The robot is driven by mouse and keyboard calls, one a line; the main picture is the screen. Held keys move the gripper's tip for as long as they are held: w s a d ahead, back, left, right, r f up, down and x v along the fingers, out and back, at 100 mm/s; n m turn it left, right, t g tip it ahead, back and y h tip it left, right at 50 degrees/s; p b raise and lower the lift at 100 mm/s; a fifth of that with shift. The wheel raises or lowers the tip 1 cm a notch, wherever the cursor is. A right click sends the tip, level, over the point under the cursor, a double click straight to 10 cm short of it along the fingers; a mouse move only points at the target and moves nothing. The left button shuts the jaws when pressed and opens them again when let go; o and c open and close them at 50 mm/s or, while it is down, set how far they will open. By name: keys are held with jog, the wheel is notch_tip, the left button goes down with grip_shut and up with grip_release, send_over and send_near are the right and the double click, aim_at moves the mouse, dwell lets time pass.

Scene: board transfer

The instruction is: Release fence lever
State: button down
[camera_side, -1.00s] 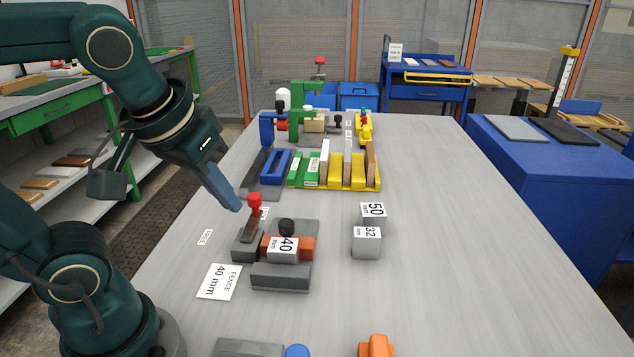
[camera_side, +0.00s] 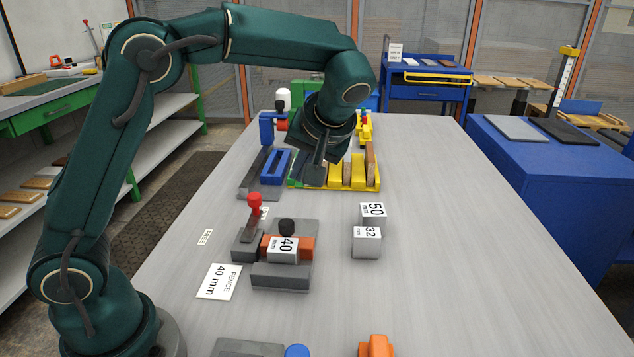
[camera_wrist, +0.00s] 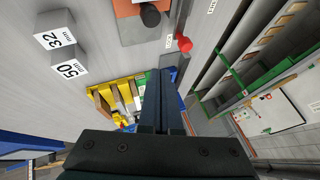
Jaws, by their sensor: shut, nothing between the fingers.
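The fence lever has a red knob (camera_side: 254,203) on a short stem. It stands nearly upright, leaning slightly right, at the left of the fence unit. The fence unit (camera_side: 281,277) is dark grey with an orange part, a black knob (camera_side: 286,226) and a white-labelled 40 mm block (camera_side: 283,250). The lever's red knob also shows in the wrist view (camera_wrist: 184,43), beyond my fingertips. My gripper (camera_side: 316,178) is shut and empty, pointing down above the yellow rack, behind and right of the lever and clear of it.
Blocks marked 50 (camera_side: 373,212) and 32 (camera_side: 367,242) stand right of the fence. The yellow rack (camera_side: 357,187) holds upright boards under my gripper. A blue clamp-like fixture (camera_side: 276,165) stands left of it. The table's right side is clear.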

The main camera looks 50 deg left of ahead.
aim_at(251, 216)
jog(key=shift+d+f, duration=0.25)
jog(key=shift+f, duration=0.5)
jog(key=x, duration=0.9)
jog(key=shift+s+a+f, duration=0.1)
jog(key=shift+s+a, duration=0.05)
jog(key=a, duration=0.1)
jog(key=s+a, duration=0.1)
jog(key=shift+s+a+f, duration=0.15)
jog(key=shift+a+f, duration=0.1)
jog(key=shift+a, duration=0.15)
jog(key=shift+s+a, duration=0.3)
jog(key=shift+a, duration=0.2)
